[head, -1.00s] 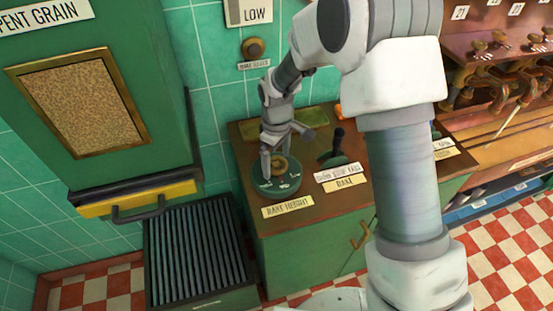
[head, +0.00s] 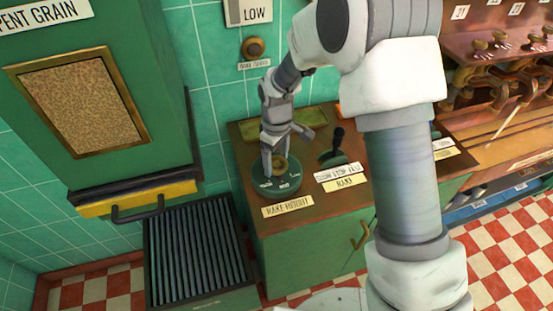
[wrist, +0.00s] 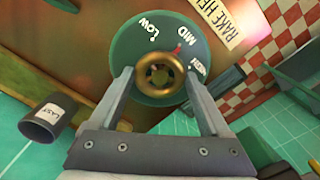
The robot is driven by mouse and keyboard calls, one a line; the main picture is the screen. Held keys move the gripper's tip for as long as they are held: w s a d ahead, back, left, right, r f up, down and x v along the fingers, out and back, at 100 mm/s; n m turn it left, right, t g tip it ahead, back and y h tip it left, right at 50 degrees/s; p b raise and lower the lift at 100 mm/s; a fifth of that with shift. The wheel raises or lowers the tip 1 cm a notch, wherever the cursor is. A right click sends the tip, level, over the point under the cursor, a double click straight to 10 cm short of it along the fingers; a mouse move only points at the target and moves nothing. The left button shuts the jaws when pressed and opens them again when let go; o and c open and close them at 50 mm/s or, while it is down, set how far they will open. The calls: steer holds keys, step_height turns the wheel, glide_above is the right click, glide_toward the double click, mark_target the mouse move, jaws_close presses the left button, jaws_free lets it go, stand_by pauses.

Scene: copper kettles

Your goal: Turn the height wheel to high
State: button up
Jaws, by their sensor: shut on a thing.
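The height wheel is a brass knob (wrist: 160,58) at the middle of a round green dial (wrist: 124,52) marked LOW, MID and HIGH. In the head view the knob (head: 281,165) and dial (head: 276,190) sit at the left front of the cabinet top, behind a RAKE HEIGHT label (head: 287,207). My gripper (head: 273,158) reaches down from above. Its two fingers (wrist: 158,80) stand on either side of the knob, shut on it. The fingers partly cover the dial.
A LOW sign (head: 256,10) hangs on the wall above a round brass knob (head: 253,47). A dark lever (head: 338,145) stands right of the dial, behind two labels. A green hopper (head: 90,100) and a slatted grate (head: 198,250) are at left.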

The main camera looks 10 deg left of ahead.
mark_target(277, 163)
steer(key=m+b, duration=0.1)
steer(key=m, duration=0.4)
steer(key=shift+b, duration=0.3)
steer(key=m, duration=0.4)
steer(key=shift+r, duration=0.1)
steer(key=shift+m+b, duration=0.3)
steer(key=shift+m, duration=0.1)
steer(key=o, duration=1.2)
step_height(277, 163, up, 17)
steer(key=p, duration=0.1)
steer(key=shift+r, duration=0.2)
